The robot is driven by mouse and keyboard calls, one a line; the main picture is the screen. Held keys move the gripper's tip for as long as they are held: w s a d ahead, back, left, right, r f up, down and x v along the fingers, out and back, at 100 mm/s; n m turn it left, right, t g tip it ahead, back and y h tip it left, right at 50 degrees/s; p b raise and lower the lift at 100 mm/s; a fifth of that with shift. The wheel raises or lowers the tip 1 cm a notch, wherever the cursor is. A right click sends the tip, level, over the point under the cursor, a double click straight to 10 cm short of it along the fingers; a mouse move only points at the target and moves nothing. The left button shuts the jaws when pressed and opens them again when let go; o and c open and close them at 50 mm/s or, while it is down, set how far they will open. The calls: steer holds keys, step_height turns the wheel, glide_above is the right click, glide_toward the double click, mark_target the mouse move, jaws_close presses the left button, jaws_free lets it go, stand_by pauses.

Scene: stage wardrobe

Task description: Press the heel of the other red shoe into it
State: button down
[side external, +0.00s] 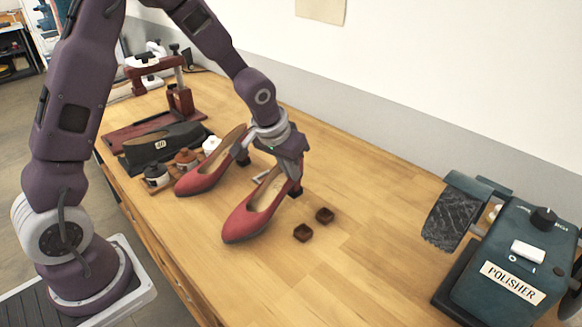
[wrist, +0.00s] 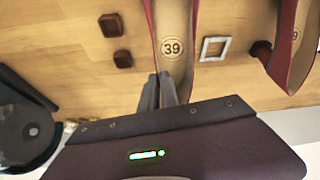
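Two red pumps stand on the wooden bench. The nearer red shoe (side external: 247,224) has my gripper (side external: 292,172) at its rear, and a dark heel (side external: 296,191) shows under it. In the wrist view, my gripper (wrist: 159,76) has its fingers together, over the back of this shoe's insole (wrist: 173,46), marked 39. I see nothing between the fingers; contact with the shoe is unclear. The other red shoe (side external: 197,182) stands to the left, with a dark heel (side external: 243,158) under its rear. It also shows in the wrist view (wrist: 284,72), with its heel (wrist: 260,50).
A pale square frame (wrist: 214,48) lies between the shoes. Two small brown blocks (side external: 303,232) (side external: 325,215) lie right of the nearer shoe. A polisher (side external: 505,265) stands at right.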

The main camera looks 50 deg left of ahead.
steer(key=shift+f, duration=1.1)
steer(key=c, duration=1.5)
jaws_free()
steer(key=shift+c, duration=0.2)
steer(key=s+r, duration=1.2)
steer(key=r, duration=0.4)
steer(key=s+d+r+m+t, duration=0.1)
steer(key=s+d+r+m, duration=0.1)
steer(key=s, duration=1.4)
steer(key=shift+d+r+h, duration=0.3)
steer(key=shift+d+r, duration=0.15)
